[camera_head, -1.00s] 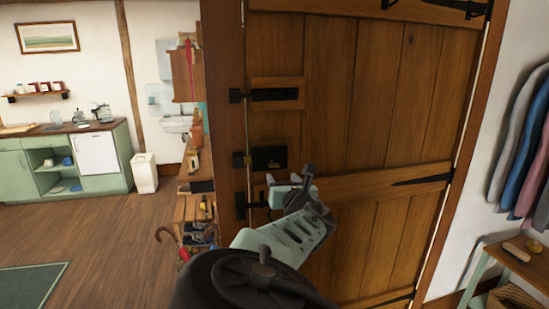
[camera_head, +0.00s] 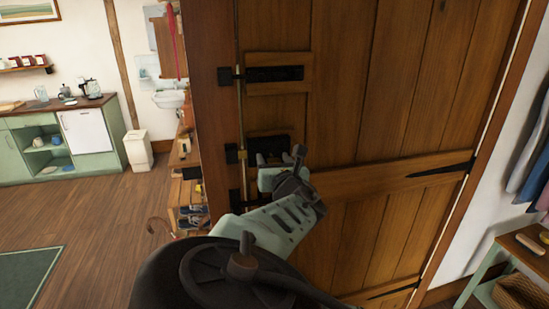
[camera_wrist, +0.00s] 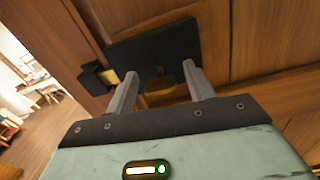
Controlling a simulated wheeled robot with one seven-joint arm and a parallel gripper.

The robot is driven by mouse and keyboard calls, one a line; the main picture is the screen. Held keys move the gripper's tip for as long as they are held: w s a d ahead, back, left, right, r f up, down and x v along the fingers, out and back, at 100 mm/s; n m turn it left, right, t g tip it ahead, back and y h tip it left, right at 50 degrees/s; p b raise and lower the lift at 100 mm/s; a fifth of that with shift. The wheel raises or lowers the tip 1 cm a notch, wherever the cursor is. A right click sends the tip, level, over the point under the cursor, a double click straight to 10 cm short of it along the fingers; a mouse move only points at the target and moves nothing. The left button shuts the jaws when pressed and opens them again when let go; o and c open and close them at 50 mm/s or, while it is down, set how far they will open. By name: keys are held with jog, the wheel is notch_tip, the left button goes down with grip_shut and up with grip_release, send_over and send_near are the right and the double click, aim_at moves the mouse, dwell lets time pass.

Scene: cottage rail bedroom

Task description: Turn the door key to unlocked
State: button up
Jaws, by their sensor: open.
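The wooden door (camera_head: 345,120) stands in front of me, with a black lock box (camera_head: 268,144) near its left edge. In the wrist view the lock box (camera_wrist: 150,58) fills the upper middle. A small brass key (camera_wrist: 160,84) shows below its middle, between my fingers. My gripper (camera_wrist: 158,85) is open, with one finger on each side of the key; I cannot tell if either touches it. In the head view my gripper (camera_head: 282,168) is in front of the lock and hides the key.
A black bolt (camera_head: 275,75) is above the lock. A black latch piece with brass (camera_wrist: 98,78) is left of the lock box. A shoe rack (camera_head: 188,205) stands left of the door, and a small bench (camera_head: 525,255) is at the right. The floor (camera_head: 95,205) at left is mostly clear.

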jog(key=c, duration=1)
